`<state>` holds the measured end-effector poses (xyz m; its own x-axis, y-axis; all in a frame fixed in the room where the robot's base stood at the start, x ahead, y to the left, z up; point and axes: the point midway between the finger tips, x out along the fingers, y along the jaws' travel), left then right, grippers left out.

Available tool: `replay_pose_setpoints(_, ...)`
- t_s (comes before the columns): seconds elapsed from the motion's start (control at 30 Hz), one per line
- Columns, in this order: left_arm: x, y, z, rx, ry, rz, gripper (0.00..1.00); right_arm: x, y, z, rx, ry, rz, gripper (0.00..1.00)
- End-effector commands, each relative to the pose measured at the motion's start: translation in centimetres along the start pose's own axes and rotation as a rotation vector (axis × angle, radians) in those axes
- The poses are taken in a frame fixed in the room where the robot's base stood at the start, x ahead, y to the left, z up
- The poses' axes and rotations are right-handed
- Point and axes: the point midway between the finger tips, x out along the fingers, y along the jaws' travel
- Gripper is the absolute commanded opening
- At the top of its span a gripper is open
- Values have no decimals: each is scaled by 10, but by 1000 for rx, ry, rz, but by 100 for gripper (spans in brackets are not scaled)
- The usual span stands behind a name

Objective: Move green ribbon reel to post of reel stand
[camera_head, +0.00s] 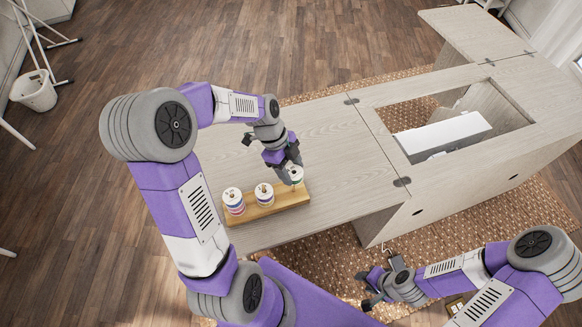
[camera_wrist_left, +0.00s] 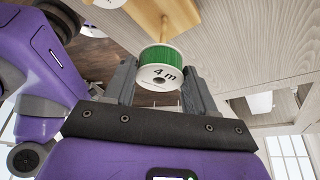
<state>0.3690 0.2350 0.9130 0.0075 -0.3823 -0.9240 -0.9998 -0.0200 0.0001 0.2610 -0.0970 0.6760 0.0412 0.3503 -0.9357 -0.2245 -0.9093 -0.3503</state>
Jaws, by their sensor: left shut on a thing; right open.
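The green ribbon reel (camera_wrist_left: 163,61), with a white face marked "4 m", sits between the fingers of my left gripper (camera_wrist_left: 160,88), which is shut on it. In the head view the reel (camera_head: 297,173) is at the right end of the reel stand (camera_head: 287,199), a wooden bar. In the left wrist view a wooden post (camera_wrist_left: 166,27) of the stand meets the reel's far side; I cannot tell whether the reel is around it or just at its tip. My right gripper (camera_head: 378,287) is open and empty, away from the stand, over the rug.
Two other reels stand on the bar: a multicoloured one (camera_head: 234,201) at the left end and a white-topped one (camera_head: 264,195) in the middle. The cabinet's leaf (camera_head: 330,140) is otherwise clear. A rectangular opening with a white machine (camera_head: 443,134) lies to the right.

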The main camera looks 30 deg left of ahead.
Motion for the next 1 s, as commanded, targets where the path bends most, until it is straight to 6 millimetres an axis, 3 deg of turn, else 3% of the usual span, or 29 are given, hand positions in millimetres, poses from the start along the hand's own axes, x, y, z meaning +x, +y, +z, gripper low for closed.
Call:
replay_pose_setpoints(0.9, 16, 0, 6, 0, 0, 0, 26, 14, 5, -1, 0, 0, 0, 43)
replay_pose_setpoints(0.93, 16, 0, 6, 0, 0, 0, 59, 14, 5, -1, 0, 0, 0, 43)
replay_pose_setpoints(1.0, 16, 0, 6, 0, 0, 0, 69, 14, 5, -1, 0, 0, 0, 43)
